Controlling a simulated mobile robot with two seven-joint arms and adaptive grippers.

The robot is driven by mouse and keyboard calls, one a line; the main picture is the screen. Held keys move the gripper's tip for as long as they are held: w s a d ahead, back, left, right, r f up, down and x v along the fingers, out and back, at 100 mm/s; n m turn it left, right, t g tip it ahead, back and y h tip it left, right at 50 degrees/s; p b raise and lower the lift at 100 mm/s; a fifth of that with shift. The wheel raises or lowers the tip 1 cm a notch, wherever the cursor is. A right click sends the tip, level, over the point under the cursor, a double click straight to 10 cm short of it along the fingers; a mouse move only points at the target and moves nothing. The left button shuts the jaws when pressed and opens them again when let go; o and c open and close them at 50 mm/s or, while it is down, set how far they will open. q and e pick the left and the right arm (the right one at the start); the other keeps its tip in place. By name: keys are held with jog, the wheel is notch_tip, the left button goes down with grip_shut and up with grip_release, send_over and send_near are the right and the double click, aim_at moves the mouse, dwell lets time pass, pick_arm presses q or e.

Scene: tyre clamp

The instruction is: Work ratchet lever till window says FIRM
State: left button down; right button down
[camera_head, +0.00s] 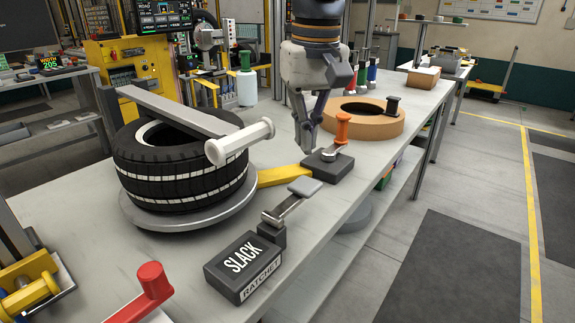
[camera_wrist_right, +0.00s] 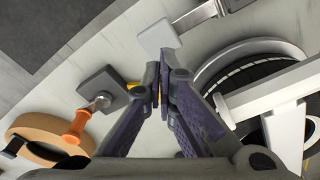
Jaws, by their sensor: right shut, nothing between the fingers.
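The ratchet (camera_head: 231,273) is a dark box at the front of the bench, labelled RATCHET. Its window (camera_head: 241,257) reads SLACK. Its lever (camera_head: 289,208) slants up to the right and ends in a flat grey paddle (camera_head: 305,187); the paddle also shows in the right wrist view (camera_wrist_right: 158,38), just beyond the fingertips. My right gripper (camera_head: 308,146) points down above the bench, behind the paddle and apart from it. Its fingers are together and empty, as the right wrist view (camera_wrist_right: 160,88) also shows. My left gripper is not in view.
A tyre (camera_head: 180,178) lies on a round plate under a grey bar with a white roller (camera_head: 240,143). An orange-knobbed lever (camera_head: 342,128) on a dark base stands close by my right gripper. A tan ring (camera_head: 385,122) lies behind it. A red handle (camera_head: 152,279) is at front left.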

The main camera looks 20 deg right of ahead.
aim_at(305, 184)
jog(key=shift+f, duration=3.15)
